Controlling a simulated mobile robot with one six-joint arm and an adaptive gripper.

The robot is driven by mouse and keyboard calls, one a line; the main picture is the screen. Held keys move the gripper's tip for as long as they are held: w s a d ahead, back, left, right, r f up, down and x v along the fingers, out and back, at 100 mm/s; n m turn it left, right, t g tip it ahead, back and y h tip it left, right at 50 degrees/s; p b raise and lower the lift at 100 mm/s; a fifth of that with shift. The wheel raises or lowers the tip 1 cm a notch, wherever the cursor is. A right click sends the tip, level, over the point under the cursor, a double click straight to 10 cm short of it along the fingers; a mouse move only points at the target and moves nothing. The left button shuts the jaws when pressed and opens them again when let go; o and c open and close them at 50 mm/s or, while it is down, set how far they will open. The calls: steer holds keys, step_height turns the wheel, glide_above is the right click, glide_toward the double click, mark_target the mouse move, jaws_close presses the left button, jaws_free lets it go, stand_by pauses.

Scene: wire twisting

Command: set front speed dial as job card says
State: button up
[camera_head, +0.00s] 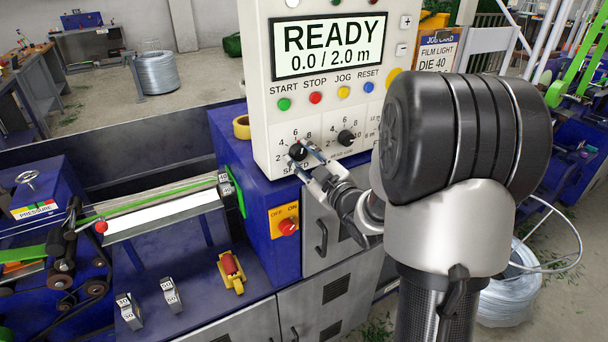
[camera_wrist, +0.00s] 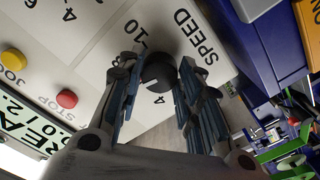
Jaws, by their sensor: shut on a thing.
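The SPEED dial (camera_head: 298,152) is a black knob low on the white control panel (camera_head: 262,120), with numbers around it. It also shows in the wrist view (camera_wrist: 158,72), beside the word SPEED. My gripper (camera_head: 304,159) has its two fingers on either side of the knob and is shut on it. The knob's pointer mark is too small and too covered to read surely.
A second black dial (camera_head: 346,137) sits right of the SPEED dial. START, STOP, JOG and RESET buttons lie above, under a screen (camera_head: 330,46) reading READY 0.0 / 2.0 m. A red OFF/ON switch (camera_head: 288,226) is below. A yellow roll (camera_head: 242,127) rests left of the panel.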

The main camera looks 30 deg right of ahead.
steer(key=shift+n+b, duration=1.2)
steer(key=shift+b, duration=0.5)
steer(key=o, duration=1.1)
steer(key=shift+c, duration=0.2)
steer(key=s, duration=1.2)
steer(key=shift+d, duration=0.25)
steer(key=shift+w+a, duration=0.1)
